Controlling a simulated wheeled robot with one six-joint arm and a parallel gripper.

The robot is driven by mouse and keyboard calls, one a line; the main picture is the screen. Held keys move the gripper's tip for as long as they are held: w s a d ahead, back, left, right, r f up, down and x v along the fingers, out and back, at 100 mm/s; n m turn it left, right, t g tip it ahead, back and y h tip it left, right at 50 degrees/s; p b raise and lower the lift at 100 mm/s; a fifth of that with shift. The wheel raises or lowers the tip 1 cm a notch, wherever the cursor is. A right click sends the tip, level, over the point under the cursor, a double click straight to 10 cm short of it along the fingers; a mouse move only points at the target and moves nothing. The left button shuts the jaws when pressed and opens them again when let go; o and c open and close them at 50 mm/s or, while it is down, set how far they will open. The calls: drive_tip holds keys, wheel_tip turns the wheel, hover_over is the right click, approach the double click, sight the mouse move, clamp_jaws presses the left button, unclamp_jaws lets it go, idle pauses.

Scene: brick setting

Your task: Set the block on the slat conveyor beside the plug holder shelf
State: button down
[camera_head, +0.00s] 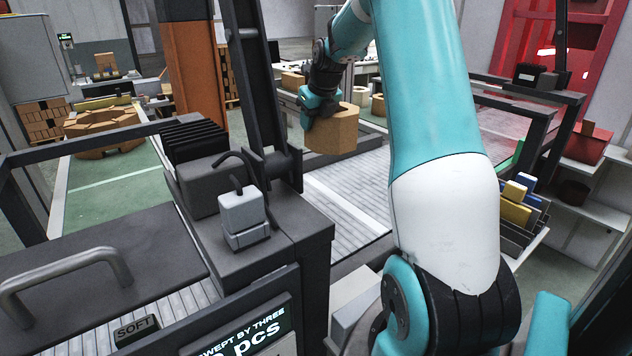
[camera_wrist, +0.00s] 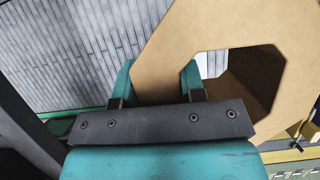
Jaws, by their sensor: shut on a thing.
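A tan hexagonal block (camera_head: 334,134) with a hollow middle is held by my gripper (camera_head: 318,108). In the head view it is up over the far part of the slat conveyor (camera_head: 345,205), whose grey slats show below it. In the wrist view the fingers (camera_wrist: 158,85) are shut on one wall of the block (camera_wrist: 175,48), and the opening in it shows on the right. The slats (camera_wrist: 70,45) show at the left there. Whether the block touches the slats is hard to tell. The plug holder shelf is probably the rack at right with yellow and blue pieces (camera_head: 518,203).
Dark machine frames and a black post (camera_head: 252,80) stand left of the conveyor. A grey box with a cable (camera_head: 243,215) sits on the near housing. More tan blocks (camera_head: 378,104) lie farther back. The slats in front of the held block look clear.

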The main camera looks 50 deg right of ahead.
sight(325, 151)
wheel_tip(325, 151, down, 19)
drive_tip(key=shift+w+f+p, duration=0.1)
drive_tip(key=shift+f+p, duration=0.05)
drive_tip(key=shift+p, duration=1)
drive_tip(key=shift+f, duration=0.1)
drive_tip(key=c, duration=0.7)
unclamp_jaws()
drive_tip(key=shift+f, duration=0.1)
drive_tip(key=b+v, duration=0.1)
drive_tip(key=v, duration=1.1)
drive_tip(key=shift+b, duration=0.3)
